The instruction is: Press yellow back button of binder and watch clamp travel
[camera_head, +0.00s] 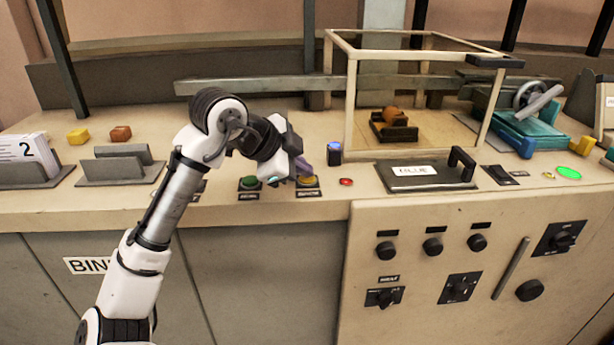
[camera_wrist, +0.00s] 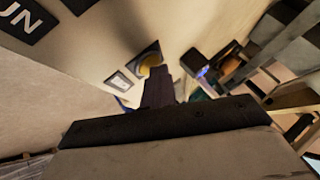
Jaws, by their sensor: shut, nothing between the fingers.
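The yellow button (camera_head: 307,180) sits on a dark plate near the front edge of the bench. It also shows in the wrist view (camera_wrist: 147,64), partly hidden by my fingers. My gripper (camera_head: 304,168) is shut and empty, with its purple-grey fingertips right at the yellow button. In the wrist view my closed fingers (camera_wrist: 160,84) reach toward the button's edge. I cannot tell whether they touch it or whether it is pressed down. A green button (camera_head: 249,182) sits to the left. I cannot tell which part is the clamp.
A pale-framed case (camera_head: 350,110) holds a dark cradle (camera_head: 396,131) with an orange item. A small red button (camera_head: 346,182) and a black-handled plate (camera_head: 425,176) lie right of the yellow button. A teal device (camera_head: 520,130) stands farther right. Grey card holders (camera_head: 120,168) stand left.

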